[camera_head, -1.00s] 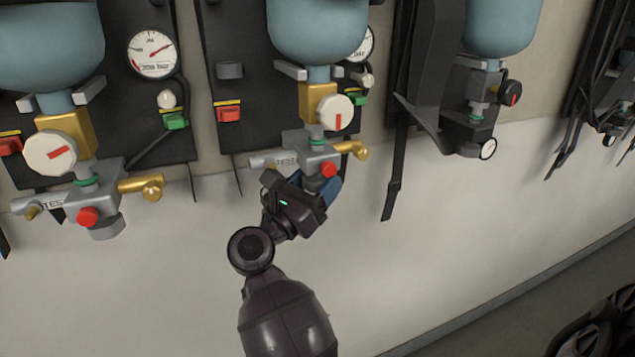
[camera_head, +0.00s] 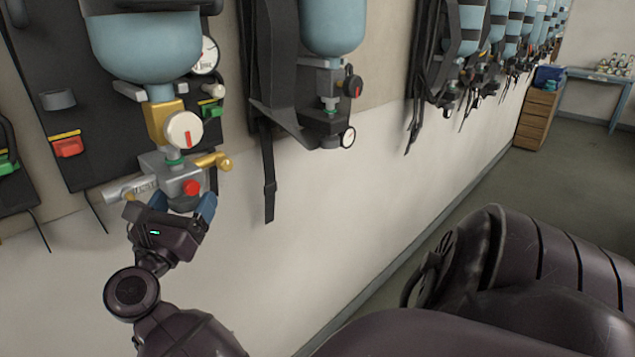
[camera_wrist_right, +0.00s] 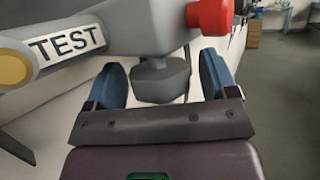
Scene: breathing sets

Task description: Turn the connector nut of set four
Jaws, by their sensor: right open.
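A grey metal test block (camera_head: 165,168) hangs below a light-blue cylinder (camera_head: 145,45) on a wall-mounted black backplate. In the right wrist view its "TEST" label (camera_wrist_right: 66,44) and red button (camera_wrist_right: 209,17) show close up. A grey faceted connector nut (camera_wrist_right: 163,84) sits under the block. My right gripper (camera_wrist_right: 163,78) is open, with one blue finger on each side of the nut and visible gaps to it. In the head view the right gripper (camera_head: 182,204) is just below the block, and the nut is mostly hidden. No set number is legible. My left gripper is not in view.
Another breathing set (camera_head: 330,95) with hanging straps is on the wall to the right, with several more beyond. A wooden drawer unit (camera_head: 536,118) and blue table (camera_head: 600,76) stand far right. The white wall below the sets is clear.

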